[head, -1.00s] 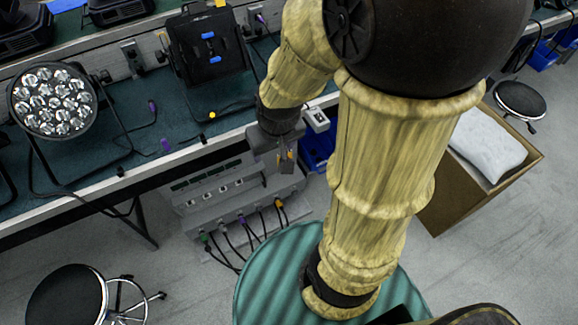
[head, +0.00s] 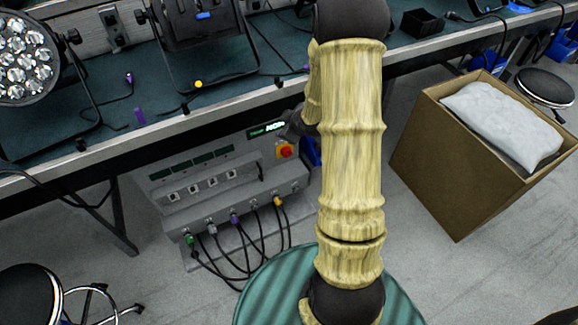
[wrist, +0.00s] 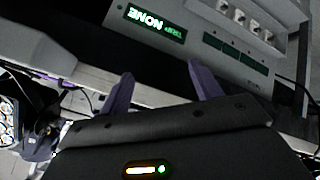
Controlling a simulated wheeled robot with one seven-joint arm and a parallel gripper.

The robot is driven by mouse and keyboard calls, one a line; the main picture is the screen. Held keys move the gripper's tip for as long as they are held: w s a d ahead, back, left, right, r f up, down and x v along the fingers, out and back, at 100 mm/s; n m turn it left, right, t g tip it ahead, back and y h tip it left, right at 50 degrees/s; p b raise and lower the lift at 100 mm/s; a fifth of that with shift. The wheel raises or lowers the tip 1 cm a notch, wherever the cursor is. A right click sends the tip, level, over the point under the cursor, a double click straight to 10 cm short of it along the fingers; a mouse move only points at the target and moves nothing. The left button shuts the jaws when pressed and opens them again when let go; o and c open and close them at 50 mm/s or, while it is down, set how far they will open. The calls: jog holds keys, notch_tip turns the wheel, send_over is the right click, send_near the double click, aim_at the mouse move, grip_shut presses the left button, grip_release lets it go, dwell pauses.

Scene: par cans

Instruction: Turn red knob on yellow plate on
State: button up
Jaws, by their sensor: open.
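A lit green display (head: 266,129) is just above and left of the knob. It also shows upside down in the wrist view (wrist: 155,23) and reads "NONE". My gripper (wrist: 160,78) is open and empty, its two purple fingers apart in front of the box. In the head view my gripper is mostly hidden behind my arm, close above the knob. The knob does not show in the wrist view.
The bench (head: 120,135) carries par lights (head: 22,58) and runs over the control box. Several cables hang from the box's lower front. A cardboard box (head: 450,175) with a white bag (head: 503,125) stands at right. Stools stand at lower left (head: 28,298) and far right (head: 545,88).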

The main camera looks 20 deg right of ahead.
aim_at(288, 154)
jog(key=d+f+n+t+y+b, duration=0.1)
jog(key=d+f+t+b, duration=0.2)
jog(key=f+b, duration=0.5)
jog(key=d+f+n+t+y+b, duration=0.1)
jog(key=d+f+b, duration=0.3)
jog(key=f, duration=1.3)
jog(key=d+f+n+t+b, duration=0.3)
jog(key=f+t+b, duration=0.1)
jog(key=f+b, duration=0.8)
jog(key=shift+s+d+f+t+y+b, duration=0.15)
jog(key=shift+s+f+t+y+b, duration=0.2)
jog(key=shift+s+y, duration=0.1)
jog(key=shift+w, duration=0.15)
jog(key=w+b, duration=0.2)
jog(key=w, duration=0.3)
jog(key=w+a+b, duration=0.1)
jog(key=w+b, duration=0.2)
jog(key=w, duration=0.3)
jog(key=w+a+b, duration=0.1)
jog(key=w+b, duration=0.2)
jog(key=w, duration=0.2)
jog(key=shift+w+a+f, duration=0.1)
jog(key=shift+w+a, duration=0.05)
jog(key=shift+a, duration=0.1)
jog(key=shift+w, duration=0.35)
jog(key=c, duration=1)
